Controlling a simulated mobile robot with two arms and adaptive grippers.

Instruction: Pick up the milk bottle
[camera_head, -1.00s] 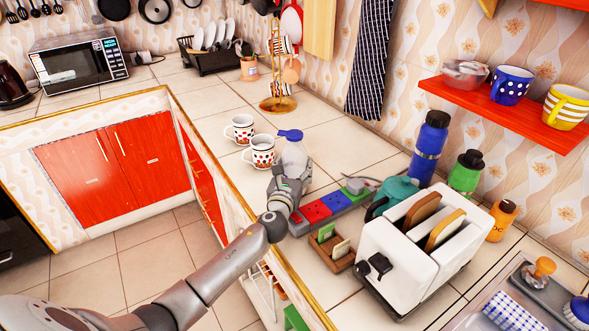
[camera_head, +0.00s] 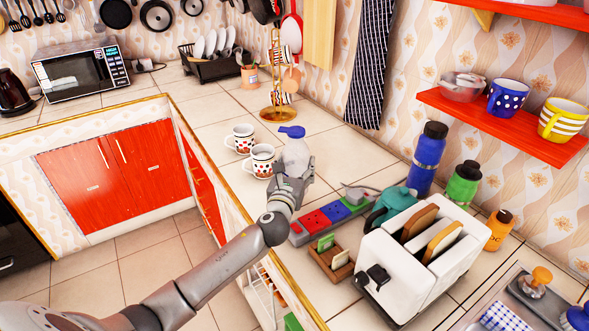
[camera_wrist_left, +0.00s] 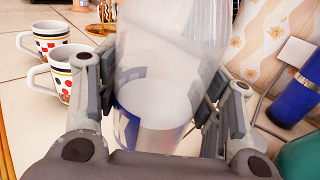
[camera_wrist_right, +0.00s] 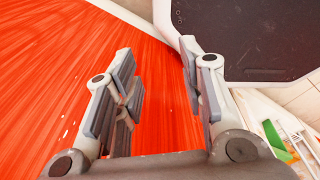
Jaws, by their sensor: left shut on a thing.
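The milk bottle (camera_head: 296,156) is whitish and translucent with a blue cap, close to upright. My left gripper (camera_head: 294,178) is shut on its lower part, with one finger on each side. In the left wrist view the clear bottle (camera_wrist_left: 170,45) stands between the pads, with white milk inside. The bottle appears a little above the counter, though the gripper hides its base. My right gripper (camera_wrist_right: 157,58) shows only in the right wrist view, with its fingers apart and nothing between them, in front of a red surface.
Two patterned mugs (camera_head: 262,161) stand just left of the bottle. Bare tiles (camera_head: 345,150) lie behind the bottle.

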